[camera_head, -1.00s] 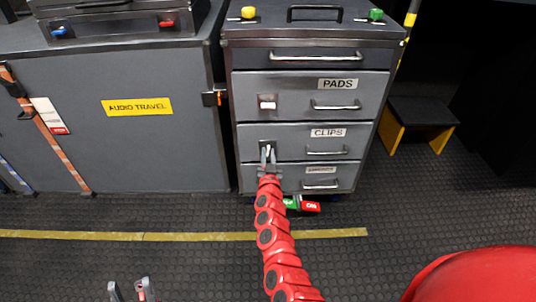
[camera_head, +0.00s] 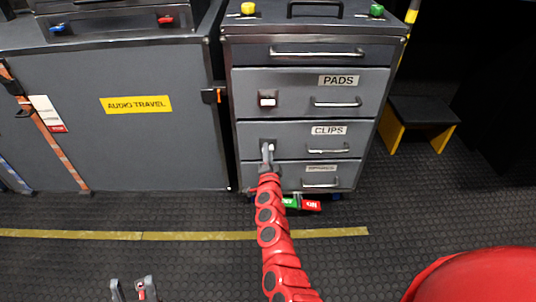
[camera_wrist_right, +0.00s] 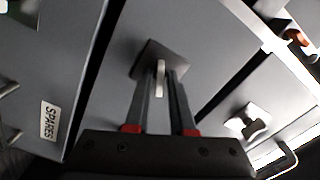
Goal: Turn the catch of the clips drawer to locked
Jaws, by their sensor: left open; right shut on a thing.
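The clips drawer (camera_head: 350,142) is the grey drawer labelled CLIPS, closed in the cabinet below the PADS drawer. Its catch, a pale tab on a dark square plate (camera_wrist_right: 150,58), sits at the drawer's left side. My right gripper (camera_head: 268,150) reaches it from below. In the right wrist view its fingers (camera_wrist_right: 163,80) are shut on the pale catch tab (camera_wrist_right: 160,76). The fingers largely hide the catch in the head view, and I cannot tell its exact angle there. My left gripper (camera_head: 134,291) is open and empty, low over the floor, away from the cabinet.
The PADS drawer has its own catch (camera_head: 267,98) and handle (camera_head: 336,102). A SPARES label (camera_wrist_right: 48,121) shows on the neighbouring drawer. A grey AUDIO TRAVEL case (camera_head: 135,104) stands left; a black-and-yellow step (camera_head: 420,116) stands right. Green and red tags (camera_head: 312,206) show beneath the cabinet.

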